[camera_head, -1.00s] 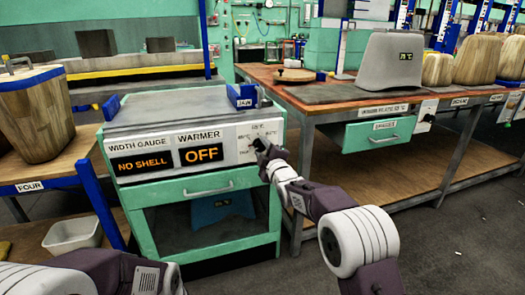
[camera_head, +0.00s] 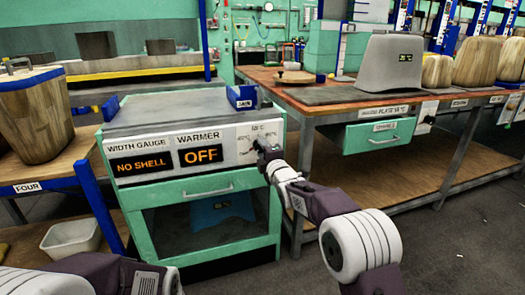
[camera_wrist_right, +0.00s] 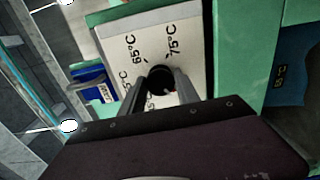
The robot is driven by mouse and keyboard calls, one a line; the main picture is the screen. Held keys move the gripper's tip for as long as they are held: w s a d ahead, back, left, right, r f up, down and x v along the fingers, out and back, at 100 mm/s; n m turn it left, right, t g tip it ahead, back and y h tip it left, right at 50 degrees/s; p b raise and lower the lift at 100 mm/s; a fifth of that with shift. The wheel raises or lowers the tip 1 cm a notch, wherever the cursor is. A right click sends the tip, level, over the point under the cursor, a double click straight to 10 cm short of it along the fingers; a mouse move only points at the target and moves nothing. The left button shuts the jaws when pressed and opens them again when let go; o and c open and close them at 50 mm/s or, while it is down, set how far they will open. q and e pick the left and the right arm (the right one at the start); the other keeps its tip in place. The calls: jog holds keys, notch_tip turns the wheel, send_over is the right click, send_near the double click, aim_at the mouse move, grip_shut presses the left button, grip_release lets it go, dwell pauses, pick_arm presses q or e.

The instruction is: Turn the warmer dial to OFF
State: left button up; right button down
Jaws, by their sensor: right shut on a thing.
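The warmer dial is a black knob on the white panel of the green machine (camera_head: 198,188). In the right wrist view the dial (camera_wrist_right: 160,76) sits between the fingers of my right gripper (camera_wrist_right: 158,88), which is shut on it. Temperature marks, 65°C and 75°C among them, show around the dial. In the head view my right gripper (camera_head: 266,153) hides most of the dial. The warmer display (camera_head: 201,155) reads OFF in orange. Part of my left arm shows at the bottom left; its gripper is out of view.
The width gauge display (camera_head: 142,163) reads NO SHELL. A blue jaw block (camera_head: 241,98) stands on the machine's top right. A wooden shell stands at left.

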jog(key=shift+f, duration=0.1)
jog(key=c, duration=0.9)
grip_release()
jog(key=shift+s, duration=0.15)
jog(key=p+v, duration=0.3)
jog(key=v, duration=0.5)
jog(key=shift+s, duration=0.4)
jog(key=shift+d, duration=0.15)
